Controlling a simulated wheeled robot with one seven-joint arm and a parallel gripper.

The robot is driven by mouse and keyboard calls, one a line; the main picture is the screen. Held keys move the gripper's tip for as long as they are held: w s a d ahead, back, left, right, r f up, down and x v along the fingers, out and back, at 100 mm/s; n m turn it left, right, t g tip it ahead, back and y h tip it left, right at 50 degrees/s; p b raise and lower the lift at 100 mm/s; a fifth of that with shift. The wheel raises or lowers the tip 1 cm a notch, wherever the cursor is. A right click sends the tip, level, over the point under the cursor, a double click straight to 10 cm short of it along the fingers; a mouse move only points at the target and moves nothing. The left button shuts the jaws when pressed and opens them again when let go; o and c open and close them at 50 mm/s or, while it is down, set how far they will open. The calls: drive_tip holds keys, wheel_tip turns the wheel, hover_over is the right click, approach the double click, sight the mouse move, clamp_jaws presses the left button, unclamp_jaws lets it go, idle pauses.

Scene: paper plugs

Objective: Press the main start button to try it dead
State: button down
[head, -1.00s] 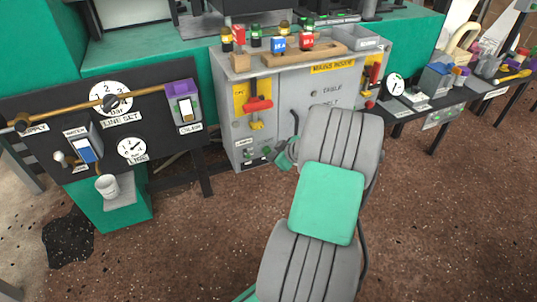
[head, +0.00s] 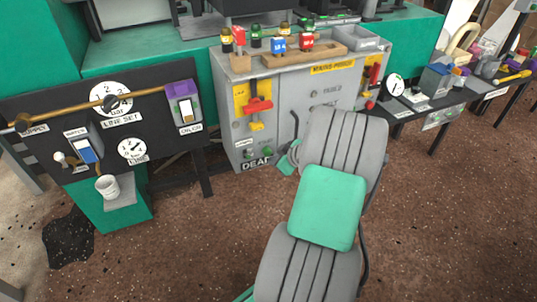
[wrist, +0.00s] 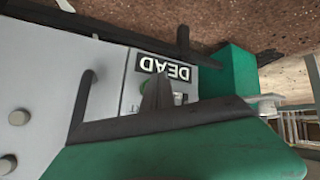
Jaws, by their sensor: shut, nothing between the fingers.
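The grey mains cabinet (head: 291,101) stands ahead in the head view. A green button (head: 248,154) is low on its left front, above a black plate reading DEAD (head: 257,165). In the head view my gripper (head: 286,162) is right of the buttons, partly hidden by my arm.
A red handle (head: 258,105) on a yellow plate is above the buttons. A black bar handle (wrist: 82,100) stands out from the cabinet near my gripper. The gauge panel (head: 60,110) is at left, and a cluttered bench (head: 425,103) is at right.

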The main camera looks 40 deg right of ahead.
drive_tip(key=shift+s+a+p, duration=0.1)
drive_tip(key=shift+s+a, duration=0.1)
drive_tip(key=shift+s, duration=0.6)
drive_tip(key=shift+s+a+p, duration=0.15)
drive_tip(key=shift+s+a, duration=0.1)
drive_tip(key=shift+s, duration=0.6)
drive_tip(key=shift+s+a+p, duration=0.1)
drive_tip(key=shift+s+a, duration=0.1)
drive_tip(key=shift+s, duration=0.6)
